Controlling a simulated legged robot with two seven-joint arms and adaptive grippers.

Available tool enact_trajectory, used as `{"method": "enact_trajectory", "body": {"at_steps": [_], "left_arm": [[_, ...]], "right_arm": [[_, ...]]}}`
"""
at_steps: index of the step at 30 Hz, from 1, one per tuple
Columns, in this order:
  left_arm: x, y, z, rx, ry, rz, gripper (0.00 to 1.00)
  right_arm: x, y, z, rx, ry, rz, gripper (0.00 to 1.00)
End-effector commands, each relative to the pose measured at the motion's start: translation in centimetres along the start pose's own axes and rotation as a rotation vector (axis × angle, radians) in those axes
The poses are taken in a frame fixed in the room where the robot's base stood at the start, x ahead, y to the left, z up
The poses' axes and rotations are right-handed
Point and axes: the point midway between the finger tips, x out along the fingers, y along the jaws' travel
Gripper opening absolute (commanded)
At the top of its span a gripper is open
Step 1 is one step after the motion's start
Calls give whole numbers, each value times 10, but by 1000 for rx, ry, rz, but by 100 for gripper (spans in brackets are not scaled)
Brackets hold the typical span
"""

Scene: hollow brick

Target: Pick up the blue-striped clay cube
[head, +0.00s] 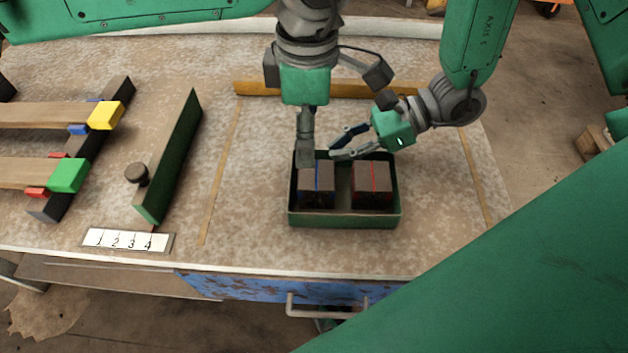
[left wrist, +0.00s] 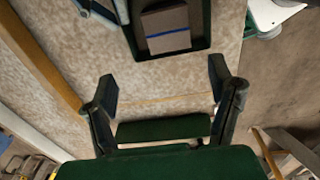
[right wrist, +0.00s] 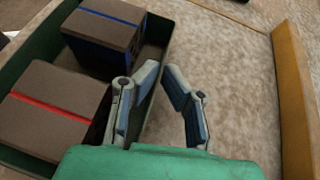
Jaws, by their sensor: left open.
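The blue-striped clay cube (head: 317,190) is brown-grey and sits in the left half of a green tray (head: 345,221). It also shows in the left wrist view (left wrist: 167,22) and the right wrist view (right wrist: 103,28). My left gripper (head: 305,158) points down at the tray's back left, overlapping the cube's corner in the head view. In the left wrist view its fingers (left wrist: 163,80) are wide apart and empty, with the cube beyond them. My right gripper (head: 340,143) has its fingers apart and empty behind the tray; they also show in the right wrist view (right wrist: 161,75).
A red-striped cube (head: 372,190) sits in the tray's right half. A yellow bar (head: 257,88) lies behind the tray. A green board with a knob (head: 172,160) and a numbered strip (head: 127,240) lie left. Table around the tray is clear.

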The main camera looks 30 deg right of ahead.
Motion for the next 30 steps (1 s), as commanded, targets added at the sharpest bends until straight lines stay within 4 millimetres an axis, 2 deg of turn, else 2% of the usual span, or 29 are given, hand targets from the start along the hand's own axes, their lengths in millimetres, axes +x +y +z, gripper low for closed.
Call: {"method": "enact_trajectory", "body": {"at_steps": [2, 5, 12, 20, 30], "left_arm": [[3, -7, 10, 12, -12, -17, 76], [16, -10, 14, 17, -19, -25, 76], [56, -10, 13, 14, -18, -23, 76], [72, -11, 13, 14, -17, -22, 76], [117, -15, 12, 15, -17, -22, 76]], "right_arm": [[0, 0, -4, 0, 11, -1, 0], [0, 0, -4, 0, 11, 0, 0], [0, 0, -3, 0, 11, 0, 0], [0, 1, -3, 0, 11, 1, 0], [0, 1, -3, 1, 10, 2, 0]]}}
